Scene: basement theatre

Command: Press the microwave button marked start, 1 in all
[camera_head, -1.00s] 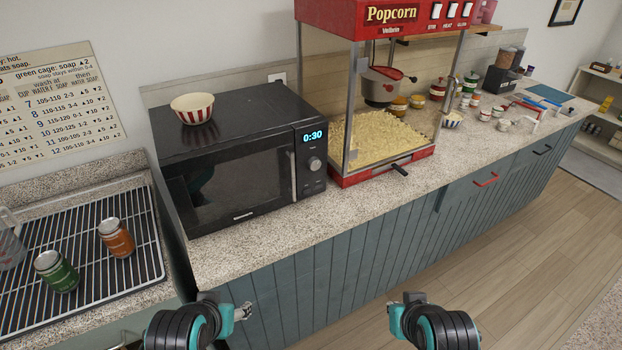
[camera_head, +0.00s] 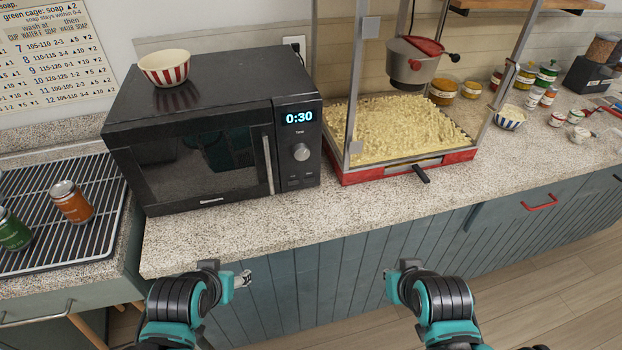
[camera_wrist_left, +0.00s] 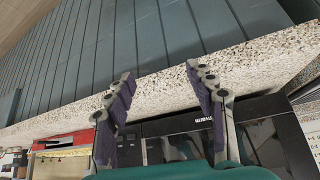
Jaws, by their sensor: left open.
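The black microwave (camera_head: 200,150) stands on the counter, its door closed. Its clock (camera_head: 299,117) reads 0:30. Below it is a round silver knob (camera_head: 301,152). Two small marked buttons (camera_head: 309,177) sit low on the panel, their labels too small to read. My left gripper (camera_head: 243,278) is low in front of the counter, below and apart from the microwave. In the left wrist view its two fingers (camera_wrist_left: 163,78) are spread and empty, with the counter edge and upside-down microwave beyond. My right gripper (camera_head: 391,285) is in front of the cabinets, its fingers not discernible.
A red-striped bowl (camera_head: 165,70) sits on the microwave. The popcorn machine (camera_head: 400,165) stands close to its right. A wire rack (camera_head: 60,225) with cans is at the left. The counter strip (camera_head: 230,228) before the microwave is clear.

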